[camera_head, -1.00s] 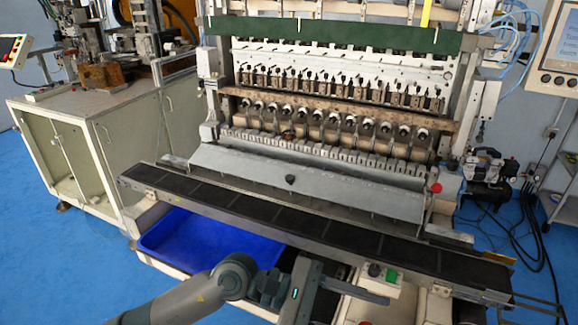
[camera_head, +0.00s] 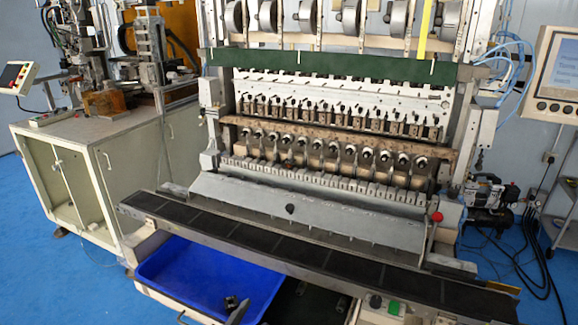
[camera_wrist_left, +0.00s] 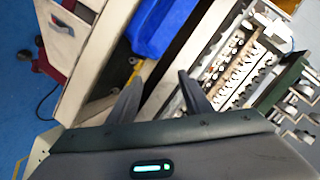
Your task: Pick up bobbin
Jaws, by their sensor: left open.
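Round pale pieces with dark centres, which look like bobbins (camera_head: 385,156), sit in a row on the front of the coil winder (camera_head: 300,190). I cannot tell which one is the bobbin of the task. My left gripper (camera_wrist_left: 160,76) is open in the left wrist view, with two dark fingers apart and nothing between them. In that view the winder's rows show small and beyond the right finger. Small dark parts show at the bottom of the head view; I cannot tell whether they are my gripper. My right gripper is not in view.
A long dark conveyor (camera_head: 300,250) runs along the winder's front. A blue bin (camera_head: 190,280) stands below it and also shows in the left wrist view (camera_wrist_left: 160,25). A cream cabinet (camera_head: 120,170) stands at left. A screen panel (camera_head: 556,65) is at right.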

